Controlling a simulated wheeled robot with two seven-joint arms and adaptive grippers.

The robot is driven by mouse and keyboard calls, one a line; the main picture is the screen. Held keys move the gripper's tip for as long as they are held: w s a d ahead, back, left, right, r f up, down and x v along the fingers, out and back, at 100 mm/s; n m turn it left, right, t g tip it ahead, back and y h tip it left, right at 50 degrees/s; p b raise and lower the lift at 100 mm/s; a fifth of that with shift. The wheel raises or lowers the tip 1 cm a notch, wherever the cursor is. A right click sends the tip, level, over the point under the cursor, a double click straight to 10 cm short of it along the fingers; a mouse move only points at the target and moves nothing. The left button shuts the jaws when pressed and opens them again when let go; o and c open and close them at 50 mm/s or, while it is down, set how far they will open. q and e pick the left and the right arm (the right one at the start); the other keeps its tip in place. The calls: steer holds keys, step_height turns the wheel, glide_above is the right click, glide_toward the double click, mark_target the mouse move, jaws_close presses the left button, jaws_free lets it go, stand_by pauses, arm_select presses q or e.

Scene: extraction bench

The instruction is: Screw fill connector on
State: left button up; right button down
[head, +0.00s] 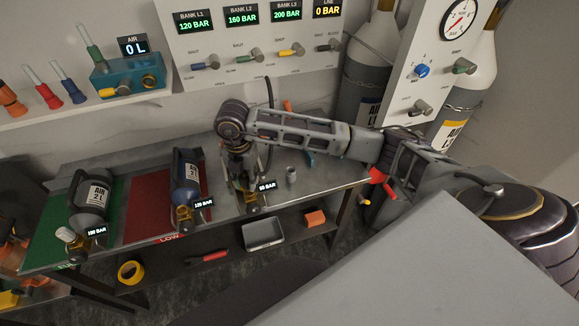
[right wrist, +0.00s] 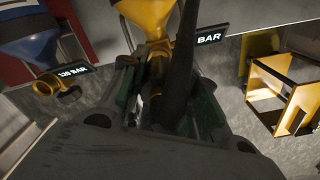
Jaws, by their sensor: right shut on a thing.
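My right gripper (head: 245,185) reaches down over the cylinder valve beside the 50 BAR tag (head: 267,186). In the right wrist view my gripper (right wrist: 155,90) is shut on what appears to be the fill connector, mostly hidden between the dark fingers. A black hose (right wrist: 185,65) rises from there; in the head view the hose (head: 269,93) shows behind my arm. A brass cylinder valve (right wrist: 150,18) stands right by the fingertips. Whether the connector touches or sits on the valve is hidden. My left gripper is not in view.
A small grey cylinder (head: 291,174) stands right of my gripper. The valve panel (head: 250,45) is behind. A grey tray (head: 263,232) sits below the bench.

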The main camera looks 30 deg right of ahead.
steer(key=shift+f+b, duration=1.05)
steer(key=shift+f, duration=0.4)
stand_by(0.5)
steer(key=shift+m, duration=0.4)
steer(key=shift+m+p, duration=0.7)
steer(key=shift+m, duration=1.3)
steer(key=shift+m+p, duration=0.75)
steer(key=shift+m, duration=1.45)
steer(key=c, duration=1)
jaws_free()
